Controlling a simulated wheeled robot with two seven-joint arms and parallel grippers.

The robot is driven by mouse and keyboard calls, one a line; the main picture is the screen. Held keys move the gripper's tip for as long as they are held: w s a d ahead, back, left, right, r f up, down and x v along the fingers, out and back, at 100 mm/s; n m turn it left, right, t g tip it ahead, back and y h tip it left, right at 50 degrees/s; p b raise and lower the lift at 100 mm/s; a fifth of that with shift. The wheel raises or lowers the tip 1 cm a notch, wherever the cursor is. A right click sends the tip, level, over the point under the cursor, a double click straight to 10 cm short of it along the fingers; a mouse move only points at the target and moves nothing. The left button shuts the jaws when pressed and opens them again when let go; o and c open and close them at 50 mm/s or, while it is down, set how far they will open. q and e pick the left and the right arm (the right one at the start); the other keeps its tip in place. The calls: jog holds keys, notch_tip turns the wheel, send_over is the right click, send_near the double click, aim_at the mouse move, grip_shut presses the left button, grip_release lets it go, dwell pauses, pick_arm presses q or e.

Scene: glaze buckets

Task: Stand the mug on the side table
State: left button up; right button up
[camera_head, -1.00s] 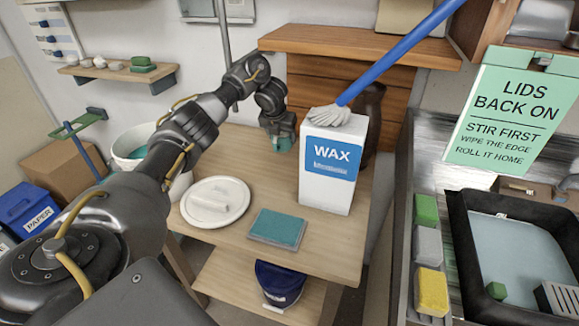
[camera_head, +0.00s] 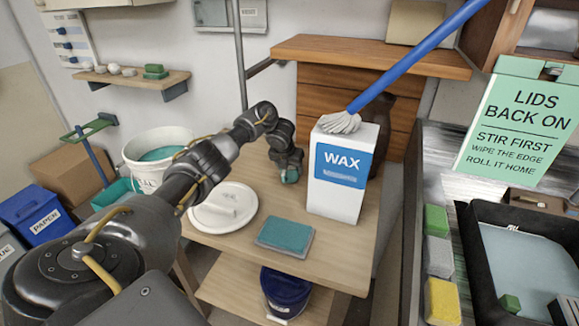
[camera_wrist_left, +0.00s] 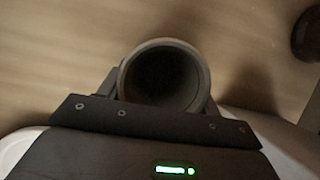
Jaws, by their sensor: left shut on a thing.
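My left gripper (camera_head: 289,168) is shut on the mug (camera_head: 291,176), low over the back part of the wooden side table (camera_head: 340,258), just left of the white wax box. Only a small greenish patch of the mug shows in the head view. In the left wrist view the mug (camera_wrist_left: 165,78) shows as a round grey rim with a dark inside, between the fingers. I cannot tell whether its base touches the tabletop. My right gripper is not in view.
The wax box (camera_head: 335,200) stands close to the gripper, with a mop head (camera_head: 340,122) at its top. A brown vase (camera_head: 382,130) stands behind the box.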

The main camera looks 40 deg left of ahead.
pick_arm(q)
jog(key=shift+r, duration=0.15)
jog(key=shift+s, duration=0.1)
jog(key=shift+f, duration=0.2)
jog(key=o, duration=1)
jog(key=shift+c, duration=0.2)
jog(key=o, duration=0.3)
